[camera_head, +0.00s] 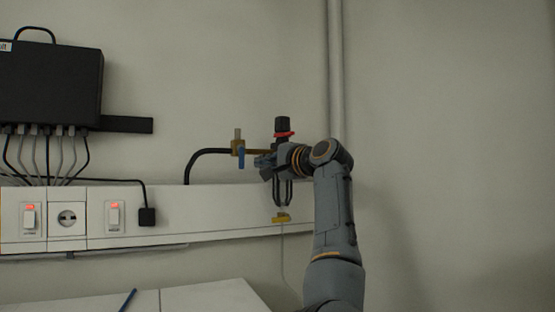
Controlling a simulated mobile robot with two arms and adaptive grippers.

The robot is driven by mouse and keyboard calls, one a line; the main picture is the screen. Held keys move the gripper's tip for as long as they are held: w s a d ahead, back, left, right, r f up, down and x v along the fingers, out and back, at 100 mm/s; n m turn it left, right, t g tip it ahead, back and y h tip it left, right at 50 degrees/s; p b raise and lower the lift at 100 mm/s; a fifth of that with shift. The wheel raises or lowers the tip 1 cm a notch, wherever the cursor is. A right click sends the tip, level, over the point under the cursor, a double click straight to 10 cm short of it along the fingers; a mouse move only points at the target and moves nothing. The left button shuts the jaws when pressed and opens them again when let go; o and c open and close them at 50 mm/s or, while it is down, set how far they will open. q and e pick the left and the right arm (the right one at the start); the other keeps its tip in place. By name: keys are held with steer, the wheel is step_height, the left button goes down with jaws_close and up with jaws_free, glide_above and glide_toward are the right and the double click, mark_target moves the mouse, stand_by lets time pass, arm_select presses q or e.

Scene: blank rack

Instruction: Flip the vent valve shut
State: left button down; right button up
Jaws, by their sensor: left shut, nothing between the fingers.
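A small brass valve (238,147) sits on the wall piping, left of my gripper. Its blue lever (241,160) hangs straight down. A yellow piece (282,217), perhaps another valve handle, shows lower down, below the black-topped regulator (282,127) with a red ring. I cannot tell which one is the vent valve. My left gripper (262,163) is shut and empty, pointing left, just right of the blue lever. A small gap seems to lie between them. My gripper and wrist hide part of the regulator. My right gripper is not in view.
A black hose (198,157) runs from the valve to the white wall trunking (180,213), which carries switches and a socket (67,218). A black box (52,82) with cables hangs upper left. A vertical pipe (335,70) runs behind my arm. The right wall is bare.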

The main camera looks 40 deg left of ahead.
arm_select(q)
steer(key=shift+s+a, duration=0.25)
steer(key=shift+s, duration=0.9)
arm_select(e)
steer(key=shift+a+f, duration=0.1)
arm_select(q)
steer(key=shift+a, duration=0.15)
steer(key=shift+f, duration=0.1)
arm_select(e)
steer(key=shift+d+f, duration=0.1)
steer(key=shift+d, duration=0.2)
arm_select(q)
steer(key=shift+s+m, duration=0.15)
steer(key=shift+m, duration=0.35)
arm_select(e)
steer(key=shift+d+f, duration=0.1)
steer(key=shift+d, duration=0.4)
